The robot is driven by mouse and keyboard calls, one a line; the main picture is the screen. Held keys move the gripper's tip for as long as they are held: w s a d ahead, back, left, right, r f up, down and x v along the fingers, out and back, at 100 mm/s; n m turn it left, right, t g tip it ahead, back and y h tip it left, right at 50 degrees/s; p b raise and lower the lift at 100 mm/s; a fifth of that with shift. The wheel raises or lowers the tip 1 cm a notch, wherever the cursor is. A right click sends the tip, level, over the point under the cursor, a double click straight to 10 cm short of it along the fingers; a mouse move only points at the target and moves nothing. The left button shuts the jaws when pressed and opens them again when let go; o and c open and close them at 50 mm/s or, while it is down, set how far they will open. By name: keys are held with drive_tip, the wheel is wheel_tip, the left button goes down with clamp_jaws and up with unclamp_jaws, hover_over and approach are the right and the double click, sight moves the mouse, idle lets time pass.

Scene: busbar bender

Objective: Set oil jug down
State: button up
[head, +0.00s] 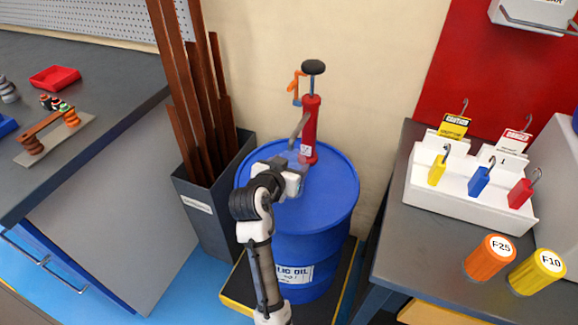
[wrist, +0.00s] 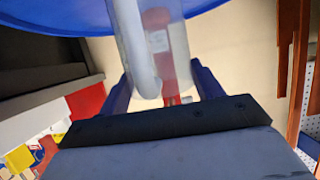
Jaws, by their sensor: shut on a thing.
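The oil jug (wrist: 132,45) is a pale, see-through vessel with a thick handle, close up in the wrist view. My gripper (wrist: 163,88) is shut on it, with one dark blue finger on each side. The jug's far end is cut off by the frame. In the head view my gripper (head: 296,166) is over the top of the blue oil drum (head: 335,195), just in front of the red hand pump (head: 311,125). The jug is hard to make out there, mostly hidden by my wrist. I cannot tell whether it touches the drum lid.
A dark bin (head: 215,213) of upright copper bars stands left. A grey bench (head: 400,235) with a white padlock rack (head: 440,195) stands right. The drum lid's right side is clear.

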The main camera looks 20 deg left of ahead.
drive_tip(key=shift+f, duration=0.35)
drive_tip(key=shift+f, duration=0.2)
drive_tip(key=o, duration=1.4)
drive_tip(key=shift+r, duration=0.1)
